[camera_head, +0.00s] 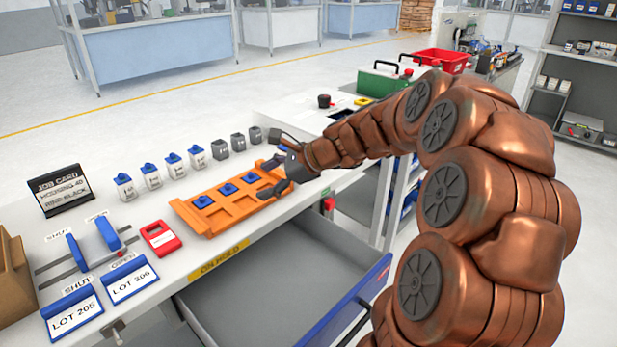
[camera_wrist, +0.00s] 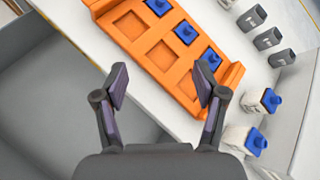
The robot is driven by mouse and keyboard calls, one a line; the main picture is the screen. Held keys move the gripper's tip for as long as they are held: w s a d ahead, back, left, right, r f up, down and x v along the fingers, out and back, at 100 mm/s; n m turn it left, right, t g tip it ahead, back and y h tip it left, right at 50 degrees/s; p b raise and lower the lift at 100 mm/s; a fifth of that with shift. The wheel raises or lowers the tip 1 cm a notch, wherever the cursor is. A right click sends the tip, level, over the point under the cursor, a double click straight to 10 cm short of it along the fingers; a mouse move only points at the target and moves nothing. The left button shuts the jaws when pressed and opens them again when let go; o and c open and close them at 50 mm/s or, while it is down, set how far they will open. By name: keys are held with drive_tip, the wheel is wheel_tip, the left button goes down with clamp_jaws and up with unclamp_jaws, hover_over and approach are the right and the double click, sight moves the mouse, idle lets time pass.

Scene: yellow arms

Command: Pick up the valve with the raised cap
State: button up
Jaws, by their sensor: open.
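Several white valves with blue caps (camera_head: 125,187) stand upright in a row along the table. Two white valves with blue caps, an upper one (camera_wrist: 264,101) and a lower one (camera_wrist: 247,139), stand right of my gripper in the wrist view. In the head view my arm mostly hides that spot. I cannot tell for sure which cap is raised. An orange tray (camera_head: 188,216) holds blue-topped pieces (camera_head: 228,189) in its far row. My gripper (camera_head: 266,178) is open and empty at the tray's right end; the wrist view shows its fingers (camera_wrist: 162,82) apart.
Grey parts (camera_head: 220,148) stand in the row behind the tray. An open grey drawer (camera_head: 265,275) juts out in front.

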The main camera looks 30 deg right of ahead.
drive_tip(key=w+d+f+m+t+h+b, duration=0.1)
drive_tip(key=d+m, duration=0.2)
drive_tip(key=d, duration=0.3)
drive_tip(key=w+d+f+m+t+h+b, duration=0.1)
drive_tip(key=w+d+m+t, duration=0.1)
drive_tip(key=d, duration=0.5)
drive_tip(key=w+d+f+m+t+h+b, duration=0.1)
drive_tip(key=d+m, duration=0.4)
drive_tip(key=d, duration=0.2)
drive_tip(key=shift+w+d+h, duration=0.15)
drive_tip(key=shift+w+h, duration=0.15)
drive_tip(key=shift+w, duration=0.05)
drive_tip(key=shift+w+a+f+t, duration=0.15)
drive_tip(key=shift+w+f, duration=0.05)
drive_tip(key=shift+w, duration=0.3)
drive_tip(key=shift+w+a+f+t, duration=0.15)
drive_tip(key=shift+w, duration=0.35)
drive_tip(key=x, duration=0.4)
drive_tip(key=shift+a+f, duration=0.1)
drive_tip(key=shift+f, duration=0.1)
drive_tip(key=shift+w+a+f, duration=0.1)
drive_tip(key=shift+w, duration=0.4)
drive_tip(key=shift+c, duration=0.2)
drive_tip(key=c, duration=1.2)
drive_tip(key=shift+c, duration=0.2)
